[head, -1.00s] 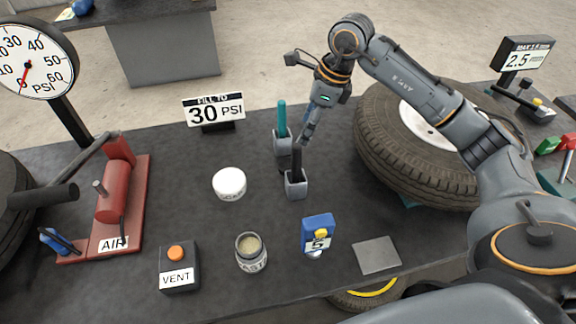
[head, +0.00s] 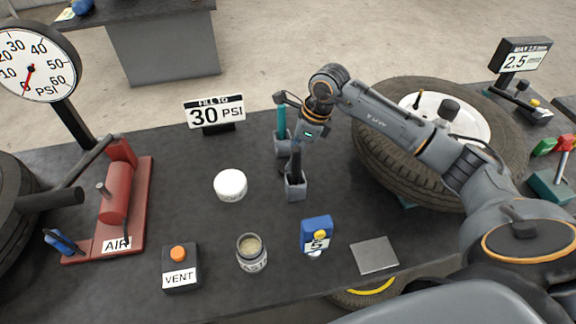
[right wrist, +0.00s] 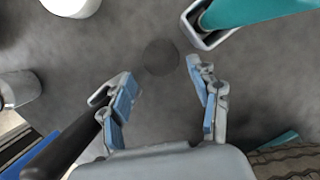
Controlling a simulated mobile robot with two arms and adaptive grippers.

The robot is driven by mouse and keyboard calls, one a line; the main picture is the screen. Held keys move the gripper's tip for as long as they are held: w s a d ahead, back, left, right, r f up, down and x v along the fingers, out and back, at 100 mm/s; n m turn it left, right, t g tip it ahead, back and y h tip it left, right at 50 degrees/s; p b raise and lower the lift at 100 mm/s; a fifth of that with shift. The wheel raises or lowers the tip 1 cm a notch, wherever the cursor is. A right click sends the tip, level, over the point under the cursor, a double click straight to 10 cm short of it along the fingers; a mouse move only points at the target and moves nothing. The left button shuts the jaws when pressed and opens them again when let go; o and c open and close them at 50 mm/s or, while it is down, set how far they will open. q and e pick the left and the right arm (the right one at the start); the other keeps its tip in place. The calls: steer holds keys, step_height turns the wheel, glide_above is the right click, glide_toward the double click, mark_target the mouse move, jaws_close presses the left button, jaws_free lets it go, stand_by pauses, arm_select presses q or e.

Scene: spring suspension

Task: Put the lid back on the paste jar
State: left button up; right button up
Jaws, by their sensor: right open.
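The white lid (head: 230,184) lies flat on the dark bench; part of a white round thing, likely this lid, shows at the top left of the right wrist view (right wrist: 72,5). The paste jar (head: 251,252) stands upright and uncovered in front of the lid, with beige paste visible inside. My right gripper (head: 297,150) is above the bench to the right of the lid, by the dark-handled tool. In the right wrist view its fingers (right wrist: 150,82) are spread with nothing between them, and a black handle (right wrist: 62,148) runs beside the left finger. My left gripper is out of view.
Grey holders carry a teal tool (head: 281,120) and a black tool (head: 296,165). A blue device (head: 317,233) and a grey plate (head: 374,255) lie right of the jar. The vent box (head: 181,270) is left of it.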

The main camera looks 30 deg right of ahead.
steer(key=p+x, duration=0.1)
steer(key=x, duration=0.3)
steer(key=shift+f, duration=0.25)
steer(key=c, duration=0.5)
